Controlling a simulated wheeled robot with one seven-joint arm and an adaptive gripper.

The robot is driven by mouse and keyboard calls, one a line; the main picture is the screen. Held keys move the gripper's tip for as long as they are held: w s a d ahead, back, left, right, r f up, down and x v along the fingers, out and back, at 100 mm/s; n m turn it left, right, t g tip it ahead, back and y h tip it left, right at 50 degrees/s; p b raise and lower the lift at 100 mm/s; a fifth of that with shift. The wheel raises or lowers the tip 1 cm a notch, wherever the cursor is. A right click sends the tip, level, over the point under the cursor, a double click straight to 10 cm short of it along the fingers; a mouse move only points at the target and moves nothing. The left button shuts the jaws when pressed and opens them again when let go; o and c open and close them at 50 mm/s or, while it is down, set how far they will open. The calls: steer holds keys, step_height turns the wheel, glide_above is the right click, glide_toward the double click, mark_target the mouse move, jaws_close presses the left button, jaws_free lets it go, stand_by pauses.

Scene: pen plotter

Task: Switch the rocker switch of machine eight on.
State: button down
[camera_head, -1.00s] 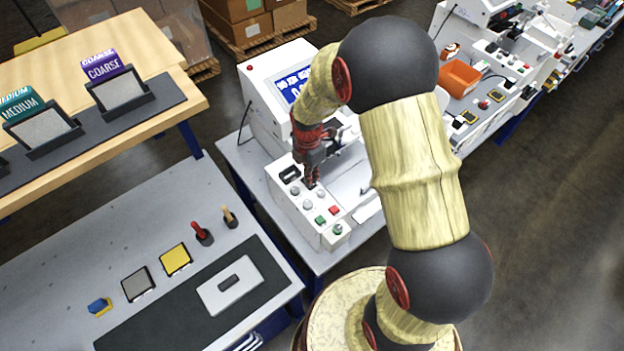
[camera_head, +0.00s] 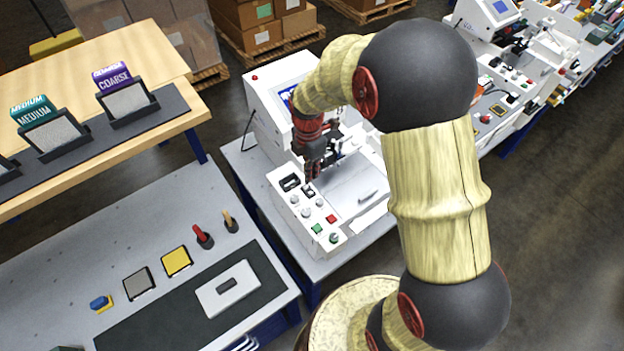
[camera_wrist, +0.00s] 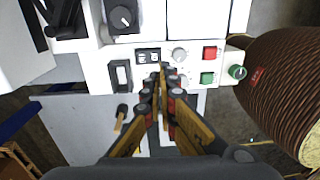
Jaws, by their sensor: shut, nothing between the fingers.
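The white plotter (camera_head: 365,185) stands on a grey bench, with a control panel (camera_head: 325,236) along its near left side. No number eight is readable on it. At the panel's far end are a larger black framed switch (camera_head: 289,182) and a smaller black one (camera_head: 308,191). The wrist view shows the larger switch (camera_wrist: 120,76) left of my fingers and the smaller, two-part one (camera_wrist: 148,56) just above left of the tips. Which is the rocker, and its position, I cannot tell. My gripper (camera_head: 310,178) is shut and empty, pointing down close to the smaller switch; contact is unclear.
The panel also has grey knobs (camera_head: 306,212), a green button (camera_head: 317,228), a red button (camera_head: 331,218) and a green knob (camera_head: 334,238). A bench with pads and tools (camera_head: 178,261) is at left. Another white machine (camera_head: 490,18) stands behind at right.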

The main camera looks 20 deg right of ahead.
steer(key=r, duration=0.5)
steer(key=shift+s+d, duration=0.25)
steer(key=shift+s, duration=0.15)
steer(key=s+r+m+t+b, duration=0.2)
steer(key=s+m+t+b, duration=0.1)
steer(key=s+m+b, duration=0.4)
steer(key=s+a+r+m+t+b, duration=0.1)
steer(key=s+r+m+t+b, duration=0.2)
steer(key=s+m+b, duration=0.5)
steer(key=s+m, duration=0.5)
steer(key=m, duration=0.1)
steer(key=shift+a+b, duration=0.15)
steer(key=shift+b, duration=0.15)
